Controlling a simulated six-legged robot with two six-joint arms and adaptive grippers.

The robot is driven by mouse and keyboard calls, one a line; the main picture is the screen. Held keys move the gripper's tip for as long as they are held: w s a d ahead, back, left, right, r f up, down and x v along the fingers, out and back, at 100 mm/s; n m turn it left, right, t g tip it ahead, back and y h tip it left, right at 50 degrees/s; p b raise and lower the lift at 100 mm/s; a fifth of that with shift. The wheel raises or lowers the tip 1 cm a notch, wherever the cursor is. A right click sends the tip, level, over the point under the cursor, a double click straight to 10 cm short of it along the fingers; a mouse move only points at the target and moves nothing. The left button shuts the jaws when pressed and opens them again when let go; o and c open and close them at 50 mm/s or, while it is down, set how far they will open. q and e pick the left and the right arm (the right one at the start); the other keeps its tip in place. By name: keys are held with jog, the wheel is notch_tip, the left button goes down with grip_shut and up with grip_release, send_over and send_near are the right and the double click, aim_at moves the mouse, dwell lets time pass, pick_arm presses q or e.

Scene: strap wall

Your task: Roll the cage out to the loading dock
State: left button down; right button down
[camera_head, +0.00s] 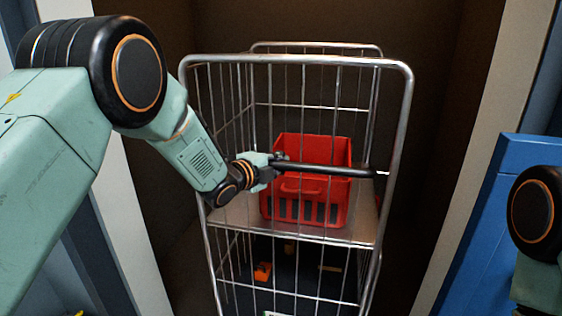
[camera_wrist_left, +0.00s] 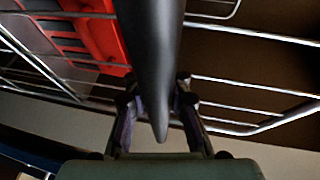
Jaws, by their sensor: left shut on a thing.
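The wire cage (camera_head: 298,61) stands upright in a dark recess in the head view, with a black push bar (camera_head: 330,170) across its front. My left gripper (camera_head: 279,165) is shut on the bar near its left part. In the left wrist view the black bar (camera_wrist_left: 150,60) runs between the two fingers (camera_wrist_left: 158,110). A red crate (camera_head: 335,150) sits on the cage's shelf, behind the bar. Only part of my right arm shows at the right edge; its gripper is out of view. No loading dock can be made out.
Pale door posts stand left (camera_head: 135,220) and right (camera_head: 478,150) of the cage, with a narrow gap on each side. A blue panel (camera_head: 490,220) stands at the right. Small orange items (camera_head: 262,271) lie low inside the cage.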

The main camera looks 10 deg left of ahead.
pick_arm(q)
jog(key=shift+w+r, duration=0.15)
jog(key=shift+r, duration=0.3)
jog(key=c, duration=1.3)
grip_release()
jog(key=shift+a+f, duration=0.1)
jog(key=shift+f, duration=0.05)
jog(key=shift+o, duration=0.8)
jog(key=shift+f, duration=0.15)
jog(key=shift+s, duration=0.2)
jog(key=v, duration=1.1)
jog(key=shift+s, duration=0.4)
jog(key=shift+w+a, duration=0.1)
jog(key=shift+a, duration=0.05)
